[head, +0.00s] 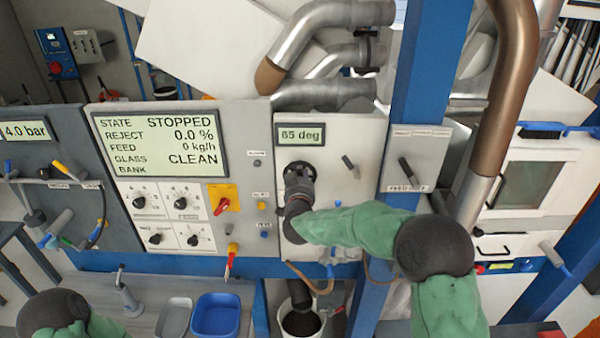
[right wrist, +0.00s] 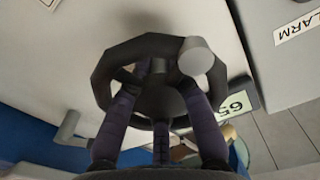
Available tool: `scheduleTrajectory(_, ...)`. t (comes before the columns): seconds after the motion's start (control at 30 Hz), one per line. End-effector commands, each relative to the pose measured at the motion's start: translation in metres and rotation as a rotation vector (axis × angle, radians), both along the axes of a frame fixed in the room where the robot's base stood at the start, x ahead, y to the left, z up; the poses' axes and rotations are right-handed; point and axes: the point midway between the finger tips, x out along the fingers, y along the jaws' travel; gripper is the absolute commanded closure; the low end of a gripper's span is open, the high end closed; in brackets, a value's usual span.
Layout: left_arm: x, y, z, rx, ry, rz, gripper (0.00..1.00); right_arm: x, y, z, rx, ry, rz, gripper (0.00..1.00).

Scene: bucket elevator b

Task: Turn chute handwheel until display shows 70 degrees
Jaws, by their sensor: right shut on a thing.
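The black chute handwheel (head: 303,168) is on the light grey panel, below the small angle display (head: 301,134), which reads 65 deg. My right gripper (head: 299,183) comes to the wheel from below and covers much of it. In the right wrist view the gripper (right wrist: 160,95) has its dark fingers shut on the handwheel (right wrist: 122,55), across its rim and hub. A grey knob (right wrist: 196,57) stands on the wheel's rim at the upper right. Part of the display (right wrist: 237,104) shows there too, with 65 readable. My left gripper is not in view.
A large screen (head: 159,145) left of the wheel reads STOPPED, with knobs and a red switch (head: 222,204) below. A lever (head: 350,165) sits right of the wheel. A blue post (head: 428,70) stands farther right. A blue tray (head: 215,316) and a bucket (head: 301,323) are below.

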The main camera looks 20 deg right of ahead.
Motion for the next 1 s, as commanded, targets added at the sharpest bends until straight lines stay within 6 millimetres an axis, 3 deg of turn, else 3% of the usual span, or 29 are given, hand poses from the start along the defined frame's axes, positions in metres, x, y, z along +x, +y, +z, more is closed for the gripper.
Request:
scheduleTrajectory(0.37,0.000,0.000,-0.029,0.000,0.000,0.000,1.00,0.000,0.000,-0.003,0.150,-0.048,-0.002,1.00)
scheduleTrajectory(1.0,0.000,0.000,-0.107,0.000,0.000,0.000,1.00,0.000,-0.001,-0.003,0.722,-0.212,0.000,1.00)
